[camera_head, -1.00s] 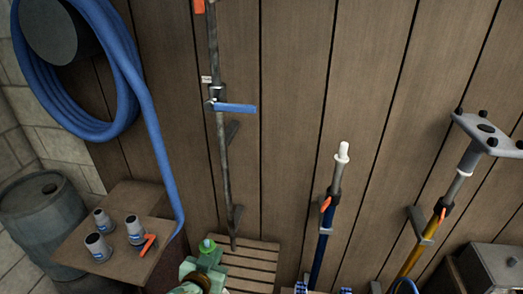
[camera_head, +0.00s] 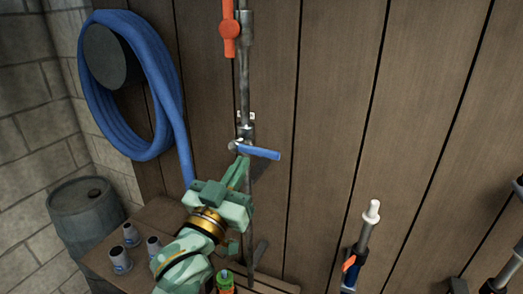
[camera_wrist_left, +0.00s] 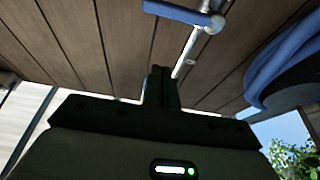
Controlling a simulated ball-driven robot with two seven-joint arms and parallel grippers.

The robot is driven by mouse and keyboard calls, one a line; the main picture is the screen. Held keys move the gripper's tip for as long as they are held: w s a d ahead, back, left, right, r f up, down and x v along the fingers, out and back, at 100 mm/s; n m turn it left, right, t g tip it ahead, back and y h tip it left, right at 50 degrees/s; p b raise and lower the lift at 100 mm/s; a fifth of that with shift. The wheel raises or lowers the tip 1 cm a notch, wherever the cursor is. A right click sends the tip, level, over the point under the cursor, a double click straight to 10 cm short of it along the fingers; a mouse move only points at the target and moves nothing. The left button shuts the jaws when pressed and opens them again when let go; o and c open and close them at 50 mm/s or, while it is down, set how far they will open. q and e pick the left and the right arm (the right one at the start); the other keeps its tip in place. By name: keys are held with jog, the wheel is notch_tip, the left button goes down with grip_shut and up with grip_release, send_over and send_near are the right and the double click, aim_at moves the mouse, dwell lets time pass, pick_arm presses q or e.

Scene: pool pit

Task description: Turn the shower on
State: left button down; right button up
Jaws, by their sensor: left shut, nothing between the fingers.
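A grey metal pipe (camera_head: 245,85) runs up the wooden wall, with a valve that has a blue lever (camera_head: 260,152). The lever sticks out to the right, roughly level. My left gripper (camera_head: 241,166), green, is shut and empty, its fingers pointing up just below and left of the lever. In the left wrist view the closed fingers (camera_wrist_left: 160,82) stand below the blue lever (camera_wrist_left: 178,12), apart from it in that picture. An orange handle (camera_head: 229,30) is higher on the same pipe. The shower head is not in view. My right gripper is not in view.
A coiled blue hose (camera_head: 130,85) hangs at the left. Several grey cans (camera_head: 131,235) stand on a wooden box, with a barrel (camera_head: 88,212) behind. A pole with a white tip (camera_head: 371,212) stands to the right.

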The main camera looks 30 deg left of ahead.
pick_arm(q)
notch_tip(320, 180, up, 3)
jog(key=p, duration=0.3)
send_over(261, 151)
jog(key=s, duration=0.2)
jog(key=shift+w+d+f, duration=0.1)
jog(key=shift+d+f, duration=0.05)
jog(key=shift+f, duration=0.8)
jog(key=shift+w+d+f, duration=0.1)
jog(key=shift+d+f, duration=0.05)
jog(key=shift+f, duration=0.75)
